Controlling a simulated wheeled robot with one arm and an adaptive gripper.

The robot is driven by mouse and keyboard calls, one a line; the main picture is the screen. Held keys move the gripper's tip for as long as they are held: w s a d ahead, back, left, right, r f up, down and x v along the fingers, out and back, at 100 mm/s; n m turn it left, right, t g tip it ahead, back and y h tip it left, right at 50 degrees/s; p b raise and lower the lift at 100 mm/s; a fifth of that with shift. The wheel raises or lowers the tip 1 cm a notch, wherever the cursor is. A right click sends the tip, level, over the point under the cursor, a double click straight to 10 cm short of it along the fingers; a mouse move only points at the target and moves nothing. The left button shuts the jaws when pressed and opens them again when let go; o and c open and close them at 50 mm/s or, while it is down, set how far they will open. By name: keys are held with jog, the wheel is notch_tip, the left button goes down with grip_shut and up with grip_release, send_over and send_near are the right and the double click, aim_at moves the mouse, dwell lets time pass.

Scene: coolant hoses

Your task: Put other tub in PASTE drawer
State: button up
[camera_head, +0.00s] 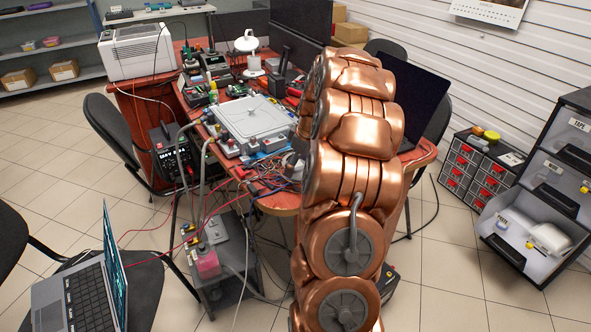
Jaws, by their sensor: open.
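My copper arm fills the middle of the view, and my gripper at its end cannot be seen. A dark drawer unit (572,100) stands at the right edge. A small round yellow item (491,135) sits on the red-handled parts cabinet (463,165), beside a darker round one (478,142). Either may be a tub; I cannot tell.
A cluttered red worktable (425,155) stands behind my arm, bearing a grey box (252,118), tools, cables and a laptop. A cart (225,280) with a pink container and trailing hoses stands in front. Chairs flank the table. Tiled floor at the lower right (450,280) is clear.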

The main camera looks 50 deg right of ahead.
jog(key=shift+w+f, duration=0.2)
jog(key=shift+f, duration=0.45)
jog(key=c, duration=1.4)
jog(key=shift+r, duration=0.1)
